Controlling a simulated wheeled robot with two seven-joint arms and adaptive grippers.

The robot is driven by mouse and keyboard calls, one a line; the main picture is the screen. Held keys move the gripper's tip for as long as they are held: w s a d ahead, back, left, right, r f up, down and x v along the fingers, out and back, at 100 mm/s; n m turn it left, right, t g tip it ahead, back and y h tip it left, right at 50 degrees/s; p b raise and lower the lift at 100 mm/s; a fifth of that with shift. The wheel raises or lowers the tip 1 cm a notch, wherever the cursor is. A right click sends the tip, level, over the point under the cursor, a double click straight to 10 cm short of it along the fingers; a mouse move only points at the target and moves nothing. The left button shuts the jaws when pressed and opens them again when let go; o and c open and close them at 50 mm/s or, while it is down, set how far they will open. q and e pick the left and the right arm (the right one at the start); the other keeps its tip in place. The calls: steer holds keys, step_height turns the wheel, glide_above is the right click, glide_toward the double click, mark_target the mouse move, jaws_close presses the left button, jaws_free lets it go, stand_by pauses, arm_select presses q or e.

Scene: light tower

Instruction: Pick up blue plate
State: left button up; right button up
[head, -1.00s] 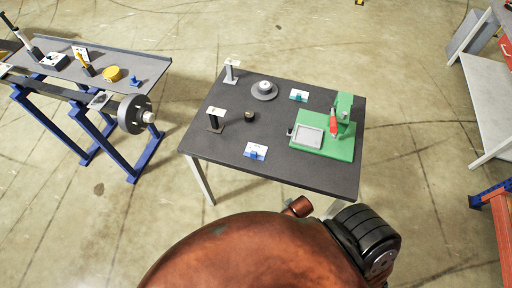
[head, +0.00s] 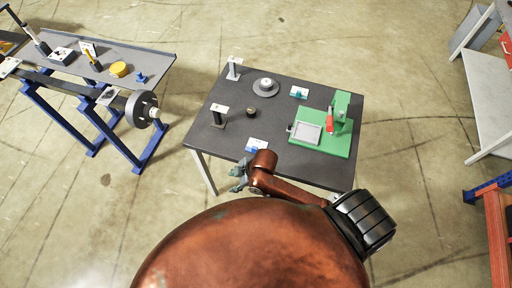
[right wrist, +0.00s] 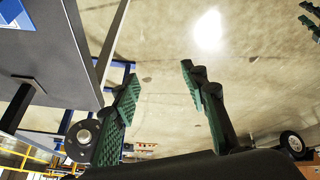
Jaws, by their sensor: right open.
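No piece is plainly a plate. A small blue piece with a white card (head: 257,145) lies near the front edge of the dark table (head: 220,138), partly hidden behind my right arm. A similar card with a teal-blue piece (head: 299,92) lies toward the back. My right gripper (head: 238,178) is just off the table's front edge, below and left of the nearer blue piece. In the right wrist view my right gripper (right wrist: 159,68) has its green-padded fingers apart, with only floor between them. A blue piece (right wrist: 12,12) shows there at the upper left.
A green press stand (head: 322,142) with a grey tray fills the table's right side. A round grey base (head: 265,88), a dark knob (head: 253,111) and two small posts stand further back. A second bench (head: 95,65) with blue legs is at the left.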

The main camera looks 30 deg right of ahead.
steer(key=w+a+f+n+g, duration=0.1)
steer(key=w+a+n, duration=0.15)
steer(key=n, duration=0.25)
steer(key=r+n+g+h, duration=0.1)
steer(key=n+g+h, duration=0.25)
steer(key=n, duration=0.45)
glide_above(255, 147)
steer(key=shift+w+a+r+t+h, duration=0.15)
steer(key=shift+a+r+t+h, duration=0.1)
steer(key=shift+t, duration=0.1)
steer(key=shift+d, duration=0.4)
step_height(255, 147, down, 8)
steer(key=shift+r+p, duration=0.2)
steer(key=shift+p, duration=0.55)
steer(key=shift+c, duration=0.3)
jaws_close()
